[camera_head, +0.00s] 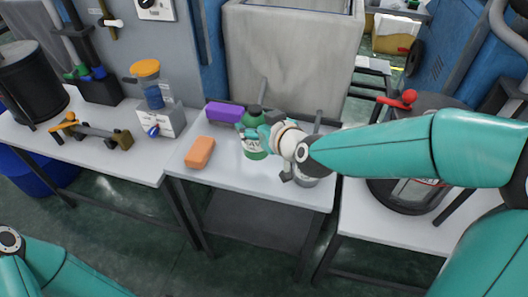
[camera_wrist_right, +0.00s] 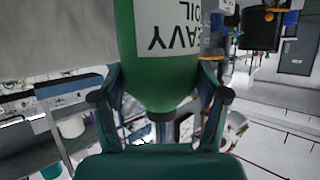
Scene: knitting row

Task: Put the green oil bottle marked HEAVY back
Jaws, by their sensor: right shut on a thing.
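I cannot tell whether the bottle's base touches the table. My left gripper is out of view; only part of my left arm shows at the lower left.
A large grey bin (camera_head: 285,55) stands behind. A device with an orange lid (camera_head: 147,68) and a wrench-like tool (camera_head: 95,132) are on the left table.

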